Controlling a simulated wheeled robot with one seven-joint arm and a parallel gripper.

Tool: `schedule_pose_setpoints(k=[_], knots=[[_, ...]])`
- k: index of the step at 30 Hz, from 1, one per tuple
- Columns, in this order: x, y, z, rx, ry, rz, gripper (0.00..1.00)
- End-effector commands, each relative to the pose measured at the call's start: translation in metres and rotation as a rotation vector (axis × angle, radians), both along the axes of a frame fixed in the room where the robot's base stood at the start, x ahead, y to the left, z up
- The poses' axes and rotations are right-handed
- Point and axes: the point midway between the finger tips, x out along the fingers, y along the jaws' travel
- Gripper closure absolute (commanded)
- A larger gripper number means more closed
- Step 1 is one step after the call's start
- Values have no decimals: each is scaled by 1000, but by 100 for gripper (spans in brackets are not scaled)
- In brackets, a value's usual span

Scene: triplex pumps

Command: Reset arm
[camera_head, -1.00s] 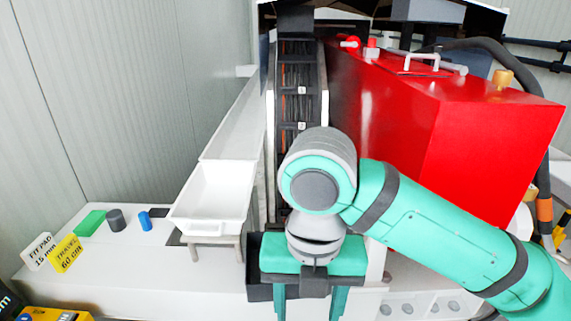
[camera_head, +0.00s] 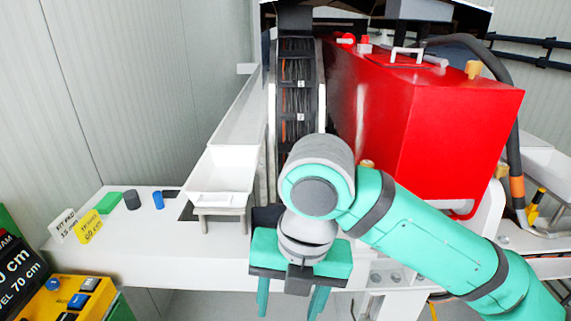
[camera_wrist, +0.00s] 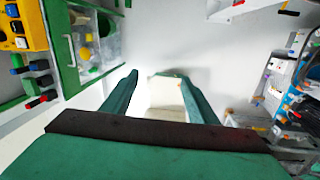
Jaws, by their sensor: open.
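My gripper (camera_head: 293,298) is at the bottom middle of the head view, at the end of my teal arm. Its two teal fingers point down and stand apart, with nothing between them. In the wrist view my gripper (camera_wrist: 160,85) also shows open. A pale, blurred shape lies beyond the fingers there, and I cannot tell what it is.
A white bench (camera_head: 140,240) holds a white tray (camera_head: 222,178), a green block (camera_head: 107,203), a grey cylinder (camera_head: 132,199) and a blue one (camera_head: 158,200). A red tank (camera_head: 420,125) stands right. A yellow control box (camera_head: 75,296) is lower left. Open floor shows in the wrist view.

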Motion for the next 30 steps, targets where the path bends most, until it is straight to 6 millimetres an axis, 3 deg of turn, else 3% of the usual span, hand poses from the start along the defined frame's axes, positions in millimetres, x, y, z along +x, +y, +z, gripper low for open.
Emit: schedule_pose_setpoints(k=[11,21,30], knots=[[25,53,-10,285,-52,-102,46],[62,136,-2,774,-44,-310,46],[95,171,13,1188,42,-563,46]])
